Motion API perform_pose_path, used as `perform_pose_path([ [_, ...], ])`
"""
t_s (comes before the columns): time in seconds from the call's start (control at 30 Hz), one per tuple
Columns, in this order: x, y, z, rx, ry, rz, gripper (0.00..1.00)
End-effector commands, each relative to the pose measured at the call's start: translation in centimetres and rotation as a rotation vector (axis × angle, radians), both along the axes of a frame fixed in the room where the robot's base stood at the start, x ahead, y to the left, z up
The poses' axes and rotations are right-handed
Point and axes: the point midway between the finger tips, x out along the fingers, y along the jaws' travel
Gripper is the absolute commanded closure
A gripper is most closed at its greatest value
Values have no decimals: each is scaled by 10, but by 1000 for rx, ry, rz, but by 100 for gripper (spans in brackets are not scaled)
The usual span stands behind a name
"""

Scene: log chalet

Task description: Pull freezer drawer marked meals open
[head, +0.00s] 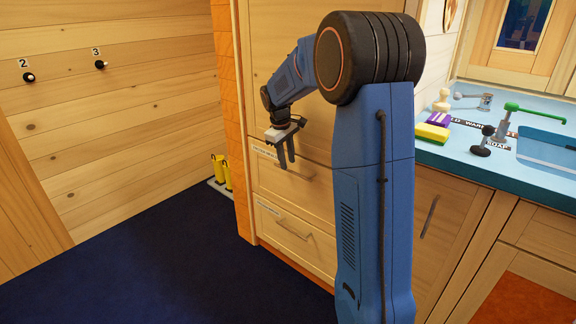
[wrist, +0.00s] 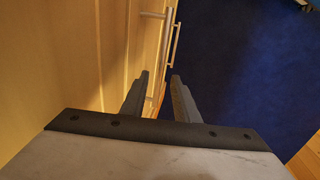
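Two wooden drawer fronts show in the head view, one above the other. The upper drawer (head: 270,180) has a white label (head: 264,152) at its top left and a bar handle (head: 306,176). The lower drawer (head: 275,240) has a label (head: 268,209) and a bar handle (head: 293,229). Both look closed; the label words are too small to read surely. My gripper (head: 286,166) points down in front of the upper drawer, close to its handle. In the wrist view my gripper (wrist: 157,84) is open, with bar handles (wrist: 174,42) beyond the fingertips. I see nothing held.
A blue counter (head: 460,168) with a sponge (head: 432,132), a brush and a green tap (head: 520,108) stands right. Yellow bottles (head: 220,172) stand by the orange tiled edge (head: 233,120). Dark blue floor (head: 150,270) in front of the drawers is clear. Numbered hooks are on the left wall.

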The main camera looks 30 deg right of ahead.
Motion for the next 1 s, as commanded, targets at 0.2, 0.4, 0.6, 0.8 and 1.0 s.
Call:
perform_pose_path([
  [0.2,2,-4,-21,0,0,0,72],
  [0.4,2,-5,-26,-1,-1,0,72],
  [0.6,2,-5,-26,-1,-1,0,74],
  [0.8,2,-5,-26,-1,-1,0,100],
  [1.0,1,-3,-26,-1,-1,0,100],
])
